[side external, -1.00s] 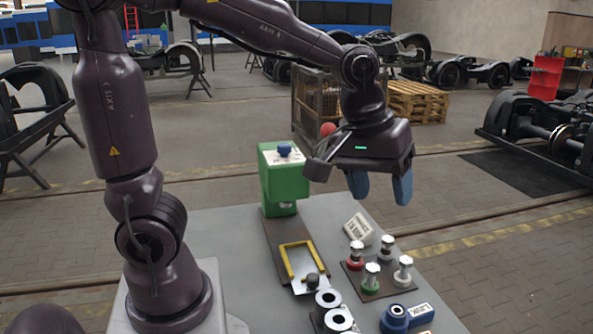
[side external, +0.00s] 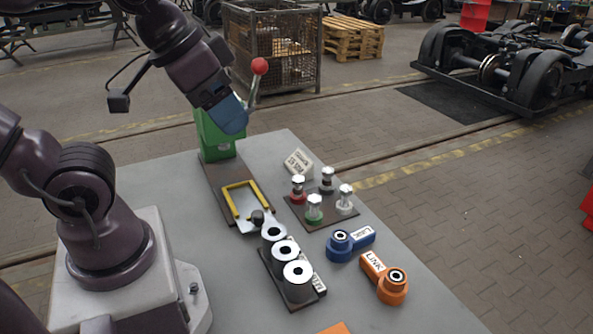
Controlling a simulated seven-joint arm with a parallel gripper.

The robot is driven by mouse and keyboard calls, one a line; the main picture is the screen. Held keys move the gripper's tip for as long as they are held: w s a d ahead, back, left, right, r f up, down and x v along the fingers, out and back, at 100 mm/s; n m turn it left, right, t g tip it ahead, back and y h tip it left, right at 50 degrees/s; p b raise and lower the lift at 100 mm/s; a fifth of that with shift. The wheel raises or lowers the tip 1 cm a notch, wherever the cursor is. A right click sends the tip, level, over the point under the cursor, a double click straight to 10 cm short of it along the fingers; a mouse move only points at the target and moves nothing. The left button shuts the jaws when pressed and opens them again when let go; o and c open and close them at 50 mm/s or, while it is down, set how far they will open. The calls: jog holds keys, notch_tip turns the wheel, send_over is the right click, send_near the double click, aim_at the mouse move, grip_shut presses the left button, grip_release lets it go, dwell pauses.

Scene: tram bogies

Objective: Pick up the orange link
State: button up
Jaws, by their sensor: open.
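The orange link (side external: 388,283) lies flat on the grey table at the front right. It has a white LINK label on its arm and a dark-centred ring at its right end. My gripper (side external: 232,122) is far from it, up at the back left beside the green press. Its blue fingers point down and overlap in this view. It is open, and nothing shows between the fingers. Nothing covers the orange link.
A blue link (side external: 340,243) lies just behind the orange one. A rack of bushings (side external: 297,272) stands left of it. Several posts stand on a brown plate (side external: 318,218). The green press (side external: 213,138) has a red-knobbed lever (side external: 260,66). The table's right edge is near the orange link.

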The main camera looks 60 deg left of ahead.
jog(key=m+g, duration=0.6)
jog(key=m, duration=1.2)
send_over(381, 268)
notch_tip(381, 268, down, 22)
jog(key=f, duration=0.7)
jog(key=shift+s+d+f, duration=0.25)
jog(key=shift+d, duration=0.05)
jog(key=shift+w+a+f, duration=0.1)
jog(key=shift+a+f, duration=0.05)
jog(key=shift+f, duration=1.25)
jog(key=shift+w+a+f, duration=0.1)
jog(key=shift+f, duration=1.25)
